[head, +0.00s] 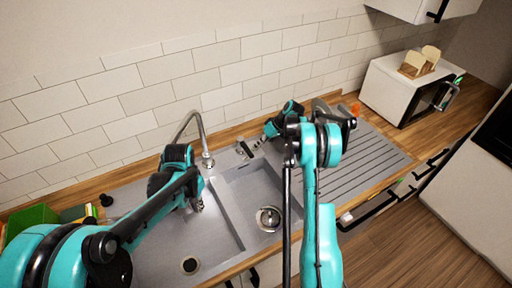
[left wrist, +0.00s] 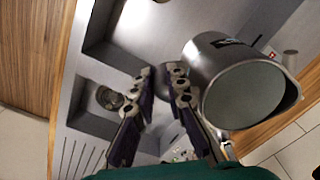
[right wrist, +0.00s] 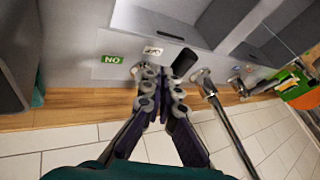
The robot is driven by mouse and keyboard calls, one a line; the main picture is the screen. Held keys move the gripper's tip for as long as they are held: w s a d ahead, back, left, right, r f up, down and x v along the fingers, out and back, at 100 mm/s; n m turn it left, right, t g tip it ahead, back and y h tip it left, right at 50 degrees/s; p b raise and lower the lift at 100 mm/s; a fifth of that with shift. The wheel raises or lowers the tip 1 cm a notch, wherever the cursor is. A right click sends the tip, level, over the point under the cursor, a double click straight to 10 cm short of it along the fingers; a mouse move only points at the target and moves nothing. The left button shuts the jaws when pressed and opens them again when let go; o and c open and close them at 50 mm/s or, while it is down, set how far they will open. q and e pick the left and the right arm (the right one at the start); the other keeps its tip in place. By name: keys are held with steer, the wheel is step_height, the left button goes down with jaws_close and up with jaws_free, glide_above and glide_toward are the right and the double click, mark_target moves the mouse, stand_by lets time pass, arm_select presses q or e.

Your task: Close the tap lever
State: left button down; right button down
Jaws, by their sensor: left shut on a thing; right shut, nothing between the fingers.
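The tap (head: 205,150) rises at the back of the grey sink, with its curved spout pipe also visible in the right wrist view (right wrist: 222,115). A black cylindrical lever (right wrist: 183,62) sits beside the tap base. My right gripper (right wrist: 160,78) is shut and empty, its fingertips close beside the lever; I cannot tell whether they touch. The pitcher is mostly hidden in the head view.
A green "NO" label (right wrist: 111,59) and a white icon label (right wrist: 152,51) lie on the sink deck. The ribbed drainboard (head: 370,155) is at the right, with a microwave (head: 405,85) beyond it. A tiled wall (head: 170,75) stands close behind the tap.

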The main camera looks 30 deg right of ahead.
steer(key=d+f+v, duration=0.1)
steer(key=d+v, duration=0.1)
steer(key=v, duration=0.9)
steer(key=shift+r, duration=0.25)
steer(key=shift+d, duration=0.15)
arm_select(q)
steer(key=s+a, duration=0.3)
steer(key=s, duration=0.4)
steer(key=shift+s, duration=0.2)
arm_select(e)
steer(key=shift+f, duration=0.25)
stand_by(1.3)
